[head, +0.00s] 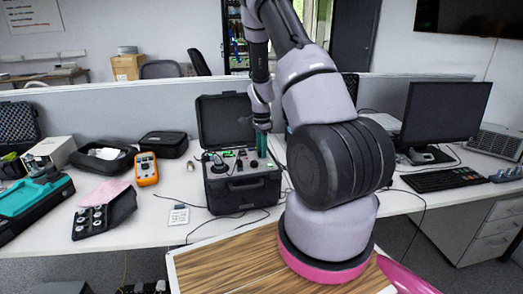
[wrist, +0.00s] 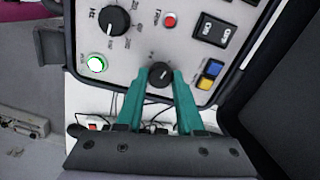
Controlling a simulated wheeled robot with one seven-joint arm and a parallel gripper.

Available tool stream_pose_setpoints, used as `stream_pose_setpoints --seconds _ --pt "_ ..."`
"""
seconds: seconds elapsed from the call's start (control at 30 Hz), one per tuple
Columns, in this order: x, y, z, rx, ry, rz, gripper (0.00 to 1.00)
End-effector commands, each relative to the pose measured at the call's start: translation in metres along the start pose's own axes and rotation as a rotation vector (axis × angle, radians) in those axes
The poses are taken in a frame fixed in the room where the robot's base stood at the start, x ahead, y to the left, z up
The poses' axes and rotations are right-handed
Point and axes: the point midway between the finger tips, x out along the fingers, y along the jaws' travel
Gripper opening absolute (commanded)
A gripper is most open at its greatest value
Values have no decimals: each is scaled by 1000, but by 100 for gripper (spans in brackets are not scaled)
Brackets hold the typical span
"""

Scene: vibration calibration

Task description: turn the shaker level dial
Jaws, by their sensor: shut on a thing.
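The shaker (head: 245,190) is a black open case on the desk, with its lid up and a control panel inside. In the wrist view its light grey panel (wrist: 140,50) fills the upper middle. A small black dial (wrist: 160,74), which appears to be the level dial, sits near the panel's edge. My gripper (wrist: 159,82) has teal fingers, one on each side of this dial, shut on it. In the head view my gripper (head: 262,143) reaches down to the panel's right side, and the dial cannot be made out there.
Near the dial are a larger black knob (wrist: 115,20), a lit green button (wrist: 96,64), a red button (wrist: 169,19), a black rocker switch (wrist: 214,30) and blue and yellow buttons (wrist: 209,75). An orange multimeter (head: 146,169) and a monitor (head: 445,113) stand on the desk.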

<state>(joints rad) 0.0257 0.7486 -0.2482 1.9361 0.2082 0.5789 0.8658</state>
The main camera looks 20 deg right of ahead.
Motion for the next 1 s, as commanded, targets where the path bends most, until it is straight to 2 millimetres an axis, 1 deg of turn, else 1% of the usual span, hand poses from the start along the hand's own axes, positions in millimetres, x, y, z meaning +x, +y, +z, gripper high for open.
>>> stream_pose_setpoints --seconds 0.7,1.0 --pt "-1 -1 0 -655 1 -2 0" --pt "-1 -1 0 -873 1 -2 0"
